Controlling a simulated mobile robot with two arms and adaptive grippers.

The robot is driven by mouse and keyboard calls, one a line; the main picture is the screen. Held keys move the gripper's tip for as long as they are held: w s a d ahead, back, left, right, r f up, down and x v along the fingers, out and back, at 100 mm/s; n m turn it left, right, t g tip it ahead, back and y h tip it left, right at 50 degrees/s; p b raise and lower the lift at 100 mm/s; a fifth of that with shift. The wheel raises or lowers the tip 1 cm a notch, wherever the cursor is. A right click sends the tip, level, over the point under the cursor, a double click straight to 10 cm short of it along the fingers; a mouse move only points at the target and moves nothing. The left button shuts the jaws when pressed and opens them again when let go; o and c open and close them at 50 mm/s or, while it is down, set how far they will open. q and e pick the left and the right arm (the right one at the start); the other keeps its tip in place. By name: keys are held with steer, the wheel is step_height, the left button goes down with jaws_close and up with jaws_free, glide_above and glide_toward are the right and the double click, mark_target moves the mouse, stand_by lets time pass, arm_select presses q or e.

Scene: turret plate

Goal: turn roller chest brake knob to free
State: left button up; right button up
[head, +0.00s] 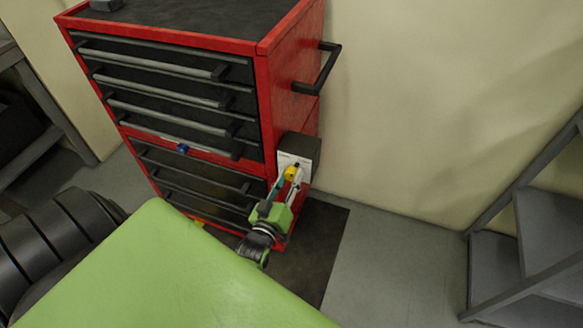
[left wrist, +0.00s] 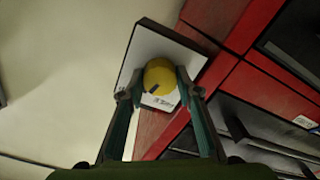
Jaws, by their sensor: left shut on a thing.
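The red roller chest (head: 290,65) with black drawers stands against the wall. On its right side is a dark box with a white face plate (head: 286,162), which carries the yellow brake knob (head: 291,172). In the left wrist view the round yellow knob (left wrist: 159,77) has a dark mark at its lower left and sits on the white plate (left wrist: 140,50). Small lettering below the knob is too small to read. My left gripper (head: 288,177) is shut on the knob, one finger on each side in the left wrist view (left wrist: 160,90). My right gripper is not in view.
A black side handle (head: 325,70) juts from the chest above the plate. A blue knob (head: 182,148) sits on the chest front. A grey shelf rack (head: 525,240) stands at right, a bench (head: 45,105) at left. Floor between chest and rack is clear.

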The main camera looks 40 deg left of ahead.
arm_select(q)
steer(key=n, duration=0.2)
steer(key=shift+d+f+n, duration=0.1)
steer(key=shift+d+n, duration=0.1)
steer(key=shift+n, duration=0.2)
steer(key=n, duration=0.3)
steer(key=shift+a+n, duration=0.1)
steer(key=shift+n, duration=0.2)
steer(key=n+b, duration=0.1)
steer(key=n, duration=0.4)
steer(key=shift+w+r+n, duration=0.1)
steer(key=shift+r+n, duration=0.1)
steer(key=shift+n, duration=0.3)
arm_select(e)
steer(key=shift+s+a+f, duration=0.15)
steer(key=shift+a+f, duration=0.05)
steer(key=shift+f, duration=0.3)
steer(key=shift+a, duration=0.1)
arm_select(q)
steer(key=shift+r, duration=0.1)
steer(key=o, duration=1.1)
steer(key=shift+d, duration=0.4)
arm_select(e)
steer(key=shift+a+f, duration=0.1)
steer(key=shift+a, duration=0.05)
